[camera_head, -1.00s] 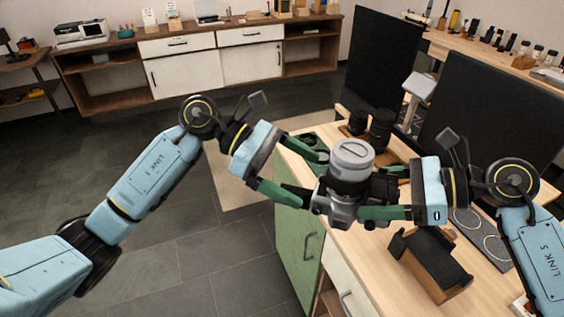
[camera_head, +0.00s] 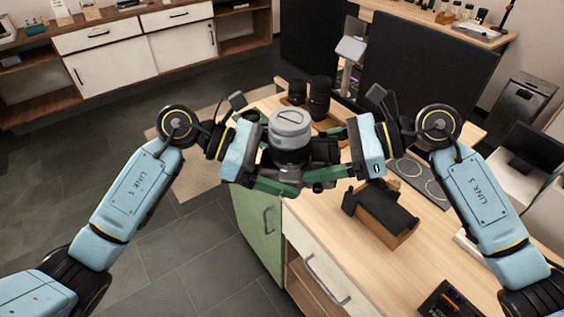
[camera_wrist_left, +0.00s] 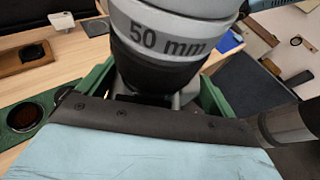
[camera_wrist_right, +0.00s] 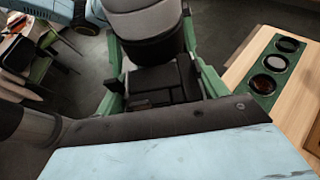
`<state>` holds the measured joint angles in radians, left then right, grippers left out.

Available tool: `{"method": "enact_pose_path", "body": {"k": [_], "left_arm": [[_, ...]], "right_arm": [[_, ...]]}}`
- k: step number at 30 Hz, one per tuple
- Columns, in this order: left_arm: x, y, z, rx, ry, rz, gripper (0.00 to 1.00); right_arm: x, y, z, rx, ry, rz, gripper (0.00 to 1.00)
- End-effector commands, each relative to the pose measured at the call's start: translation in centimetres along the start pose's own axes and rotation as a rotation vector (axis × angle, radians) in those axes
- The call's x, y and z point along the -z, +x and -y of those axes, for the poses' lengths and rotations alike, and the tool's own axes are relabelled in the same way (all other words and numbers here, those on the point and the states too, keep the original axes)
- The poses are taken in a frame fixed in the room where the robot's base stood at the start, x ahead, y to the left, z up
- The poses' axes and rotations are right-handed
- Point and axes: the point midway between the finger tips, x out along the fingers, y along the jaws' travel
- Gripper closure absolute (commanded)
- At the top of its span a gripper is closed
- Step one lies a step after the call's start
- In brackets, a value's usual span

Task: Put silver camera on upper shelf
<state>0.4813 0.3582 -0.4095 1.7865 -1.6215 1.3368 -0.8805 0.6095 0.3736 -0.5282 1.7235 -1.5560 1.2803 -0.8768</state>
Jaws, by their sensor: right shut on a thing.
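The silver camera (camera_head: 289,130), with a large dark lens and a silver ring, is held up in front of the wooden table, lens upward. The left wrist view shows its lens (camera_wrist_left: 160,45), marked "50 mm", up close. My right gripper (camera_head: 314,158) is shut on the camera body from the right. My left gripper (camera_head: 276,160) is at the camera's left, its green fingers spread on either side of it; contact is hidden. I cannot tell which surface is the upper shelf.
Dark lenses (camera_head: 319,97) stand at the table's back left. A brown box with a black cover (camera_head: 382,215) lies on the table (camera_head: 330,232). Tall black panels (camera_head: 425,85) stand behind. A long low cabinet (camera_head: 120,65) runs along the back wall; the floor at left is clear.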

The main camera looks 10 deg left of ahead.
Motion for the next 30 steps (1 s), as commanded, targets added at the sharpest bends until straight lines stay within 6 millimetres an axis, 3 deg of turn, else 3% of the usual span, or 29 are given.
{"method": "enact_pose_path", "body": {"k": [1,9,10,15,25,30], "left_arm": [[0.0,0.0,0.0,0.001,0.000,0.000,0.20],[0.0,0.0,0.0,0.001,0.000,0.000,0.54],[-0.3,-0.1,0.0,-0.001,0.005,0.007,0.54],[-0.3,-0.1,0.0,-0.002,0.004,0.006,0.54],[-0.3,-0.1,0.0,-0.002,0.005,0.007,0.54],[-0.3,-0.1,0.0,-0.002,0.005,0.007,0.54]], "right_arm": [[-0.4,-0.1,0.1,0.003,-0.004,0.008,0.74],[-0.4,-0.1,0.1,0.003,-0.005,0.008,0.74],[-0.4,-0.1,0.1,0.003,-0.005,0.007,0.24],[-0.2,-0.1,0.0,0.002,-0.003,0.005,0.03],[-0.1,-0.3,0.0,0.002,-0.001,0.001,0.03],[0.0,-2.1,0.1,0.004,-0.001,-0.001,0.03]]}}
